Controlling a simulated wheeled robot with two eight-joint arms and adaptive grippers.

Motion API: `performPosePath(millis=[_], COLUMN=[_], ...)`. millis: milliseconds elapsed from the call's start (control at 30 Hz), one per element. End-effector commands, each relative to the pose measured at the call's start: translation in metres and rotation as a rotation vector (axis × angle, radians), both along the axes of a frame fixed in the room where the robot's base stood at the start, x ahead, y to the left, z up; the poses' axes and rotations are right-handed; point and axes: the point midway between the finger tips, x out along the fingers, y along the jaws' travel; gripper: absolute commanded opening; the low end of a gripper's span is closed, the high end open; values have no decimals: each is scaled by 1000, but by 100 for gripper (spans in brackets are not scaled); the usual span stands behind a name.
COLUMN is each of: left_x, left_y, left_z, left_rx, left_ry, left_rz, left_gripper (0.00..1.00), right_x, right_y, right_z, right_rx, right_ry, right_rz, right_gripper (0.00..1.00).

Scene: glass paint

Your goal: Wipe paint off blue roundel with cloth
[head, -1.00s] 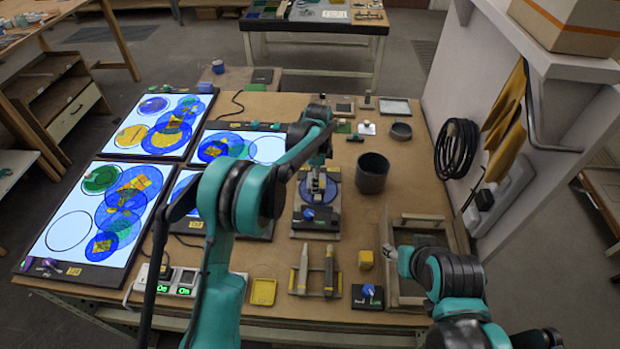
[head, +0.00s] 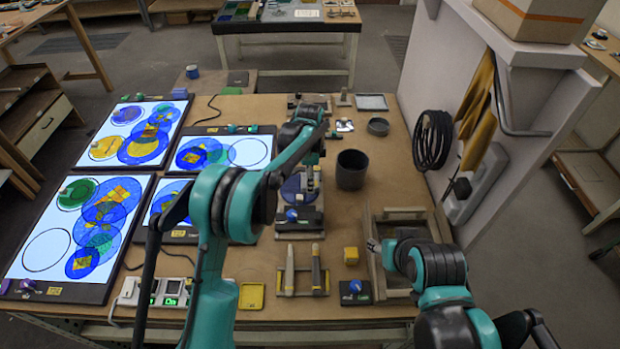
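A blue roundel (head: 294,186) lies on a dark square stand with a blue knob, near the middle of the bench. My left arm reaches over the light panels and comes down there. My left gripper (head: 311,180) is at the roundel's right part and covers some of it. Its fingers are too small to read, and I cannot tell whether it holds a cloth. Paint on the roundel cannot be made out. My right gripper (head: 375,246) is low at the left edge of a wooden tray (head: 408,213); its fingers are unclear. No cloth is clearly visible on the bench.
Light panels (head: 18,268) with coloured glass discs fill the left side. A dark cup (head: 351,170) stands right of the stand. A yellow block (head: 351,256), a tool rack (head: 303,291) and a yellow dish (head: 252,296) are in front. A wall with a coiled hose (head: 432,140) bounds the right.

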Motion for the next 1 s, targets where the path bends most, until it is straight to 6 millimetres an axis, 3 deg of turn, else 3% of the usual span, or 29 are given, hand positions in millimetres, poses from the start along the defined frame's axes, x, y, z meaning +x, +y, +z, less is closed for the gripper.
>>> performPosePath(millis=[300,567,1000], left_x=[0,0,-1], left_y=[29,37,70], left_z=[0,1,1], left_rx=[3,3,2], left_ry=[0,0,0], left_rz=[3,3,3], left_gripper=[36,36,36], right_x=[0,0,0], right_y=[0,0,0], right_z=[-2,-2,-5], right_rx=[0,0,0], right_ry=[0,0,0], right_rz=[0,0,0], right_gripper=[47,47,47])
